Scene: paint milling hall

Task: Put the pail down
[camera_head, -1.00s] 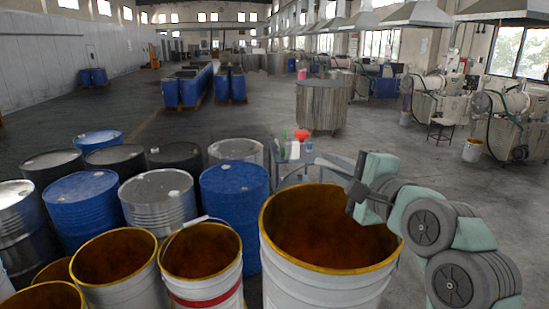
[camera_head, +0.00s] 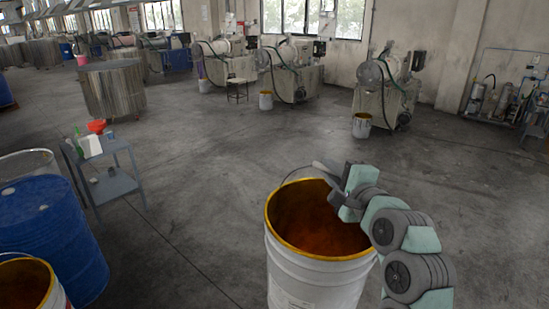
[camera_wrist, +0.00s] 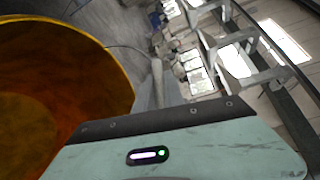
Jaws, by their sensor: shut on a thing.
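The pail (camera_head: 318,278) is white with a yellow rim and orange-brown inside. It hangs upright at the lower middle of the head view, and its bottom is cut off by the frame edge. Its wire handle is raised, with a pale grip (camera_head: 326,168) at the top. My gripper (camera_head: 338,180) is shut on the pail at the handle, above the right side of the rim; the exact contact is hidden. In the wrist view the pail's open mouth (camera_wrist: 60,90) fills the left, and the pale grip (camera_wrist: 157,82) stands beyond my gripper's body.
A blue drum (camera_head: 50,235) and another yellow-rimmed pail (camera_head: 28,285) stand at the left. A small grey cart (camera_head: 115,185) carries a red funnel and containers. Milling machines (camera_head: 385,90) line the back wall with pails nearby. Open concrete floor (camera_head: 460,190) lies behind and to the right.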

